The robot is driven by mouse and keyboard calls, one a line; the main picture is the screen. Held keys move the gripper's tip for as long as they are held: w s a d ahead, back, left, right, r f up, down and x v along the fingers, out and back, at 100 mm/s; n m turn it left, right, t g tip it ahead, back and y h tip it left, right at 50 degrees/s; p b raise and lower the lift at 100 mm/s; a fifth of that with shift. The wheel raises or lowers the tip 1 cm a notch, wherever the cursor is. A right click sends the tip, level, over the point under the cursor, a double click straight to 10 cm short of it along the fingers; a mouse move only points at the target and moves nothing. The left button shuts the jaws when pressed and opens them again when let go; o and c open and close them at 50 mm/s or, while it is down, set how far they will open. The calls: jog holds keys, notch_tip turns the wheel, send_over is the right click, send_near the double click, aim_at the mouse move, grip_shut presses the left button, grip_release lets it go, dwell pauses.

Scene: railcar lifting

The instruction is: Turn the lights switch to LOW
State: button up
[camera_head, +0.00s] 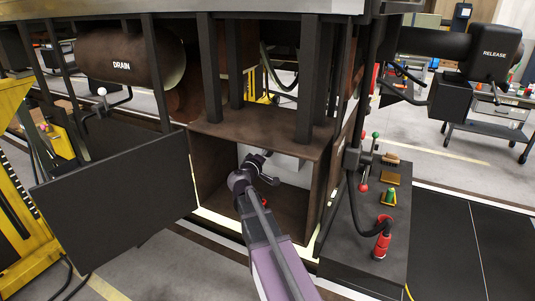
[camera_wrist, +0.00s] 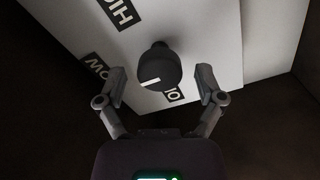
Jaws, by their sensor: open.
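In the wrist view, a black round switch knob (camera_wrist: 158,66) with a white pointer line sticks out from a pale plate (camera_wrist: 215,45). A black HIGH label (camera_wrist: 118,12) shows upside down, cut by the top edge. A LOW label (camera_wrist: 95,65) is partly hidden by the left finger. A third label (camera_wrist: 173,95) is partly covered and hard to read. My gripper (camera_wrist: 161,76) is open, its fingers on either side of the knob with gaps visible. In the head view my gripper (camera_head: 262,172) reaches into the open brown cabinet; the knob is not clear there.
The dark cabinet door (camera_head: 115,190) hangs open to the left. Brown cabinet walls (camera_head: 208,170) surround my arm. A dark bench (camera_head: 350,235) with red-handled parts stands at right. A brown DRAIN tank (camera_head: 125,55) is at upper left.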

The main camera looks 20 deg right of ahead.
jog(key=v, duration=1.1)
jog(key=shift+s+f, duration=0.1)
jog(key=s+a+f+m+g+y+b, duration=0.25)
jog(key=s+f+g+y, duration=0.3)
jog(key=f, duration=0.45)
jog(key=s+a+f+m+g+y+b, duration=0.1)
jog(key=s+a+f+g+y+b, duration=0.2)
jog(key=s+f, duration=0.6)
jog(key=s+a+f+g+y, duration=0.2)
jog(key=s+a+f+y, duration=0.1)
jog(key=a+f+y, duration=0.2)
jog(key=shift+a+y, duration=0.35)
jog(key=shift+a, duration=0.8)
jog(key=shift+n+g, duration=0.25)
jog(key=c, duration=0.4)
